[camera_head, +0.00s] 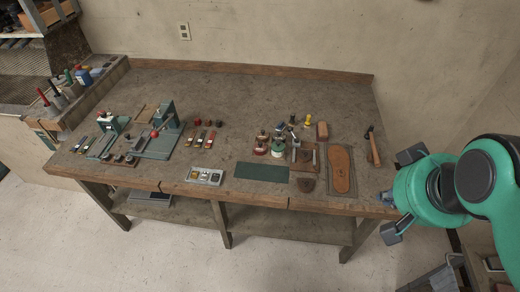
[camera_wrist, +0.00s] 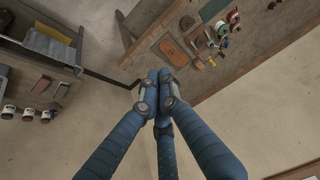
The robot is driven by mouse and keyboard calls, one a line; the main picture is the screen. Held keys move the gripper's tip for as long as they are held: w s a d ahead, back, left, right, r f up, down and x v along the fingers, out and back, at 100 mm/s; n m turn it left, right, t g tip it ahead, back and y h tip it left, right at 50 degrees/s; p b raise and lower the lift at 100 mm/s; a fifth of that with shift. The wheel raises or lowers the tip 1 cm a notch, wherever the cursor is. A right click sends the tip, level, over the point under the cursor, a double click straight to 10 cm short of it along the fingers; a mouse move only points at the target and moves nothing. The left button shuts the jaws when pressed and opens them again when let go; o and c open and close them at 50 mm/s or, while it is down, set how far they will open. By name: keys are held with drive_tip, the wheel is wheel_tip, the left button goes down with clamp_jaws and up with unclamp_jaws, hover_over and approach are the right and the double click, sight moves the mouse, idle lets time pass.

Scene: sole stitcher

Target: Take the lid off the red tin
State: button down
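A small dark red tin (camera_head: 261,149) stands on the workbench, right of centre, beside a green tin (camera_head: 278,150). It looks upright with a pale band, but is too small to make out its lid clearly. In the wrist view a reddish tin (camera_wrist: 233,17), likely the same one, stands among the small items at the upper right. My gripper (camera_wrist: 158,80) points down past the bench's right end, over the floor and well away from the tin. Its blue fingers come together at the tips, with nothing visible between them.
The workbench (camera_head: 262,92) holds a brown sole (camera_head: 340,169), a hammer (camera_head: 372,146), a green mat (camera_head: 262,172), a small grey tray (camera_head: 205,176) and clamp-like tools at left. Small bottles crowd around the tins. A shelf with several pots (camera_wrist: 8,112) is at the wrist view's left.

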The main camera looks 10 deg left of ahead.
idle(0.4)
drive_tip(key=c, duration=1.6)
unclamp_jaws()
drive_tip(key=w+a+r+m+g+p, duration=0.1)
drive_tip(key=w+a+r+p, duration=0.15)
drive_tip(key=w, duration=0.55)
drive_tip(key=w+a+r+g+p, duration=0.1)
drive_tip(key=w+a+r+p, duration=0.15)
drive_tip(key=w, duration=0.55)
drive_tip(key=w+a+f+m+g+p, duration=0.1)
drive_tip(key=w+a+f, duration=0.1)
drive_tip(key=w+a, duration=0.35)
drive_tip(key=w+a+f+p, duration=0.1)
drive_tip(key=w+a, duration=0.1)
drive_tip(key=w, duration=0.7)
drive_tip(key=w+a+f+m+g+p, duration=0.1)
drive_tip(key=w+a+f+p, duration=0.1)
drive_tip(key=w+a+f, duration=0.3)
drive_tip(key=w+a+f+m+p, duration=0.1)
drive_tip(key=w+a+f, duration=0.5)
drive_tip(key=f, duration=0.6)
drive_tip(key=w+a+f+g+p, duration=0.1)
drive_tip(key=w+a+f+p, duration=0.2)
drive_tip(key=w+a+f, duration=0.2)
drive_tip(key=shift+w+a+f+m+g+p, duration=0.1)
drive_tip(key=shift+a+f+m+g+p, duration=0.1)
drive_tip(key=shift+a+f, duration=0.75)
drive_tip(key=shift+w+a+f+m+g+p, duration=0.1)
drive_tip(key=shift+a+f+m+p, duration=0.1)
drive_tip(key=shift+a+f, duration=0.7)
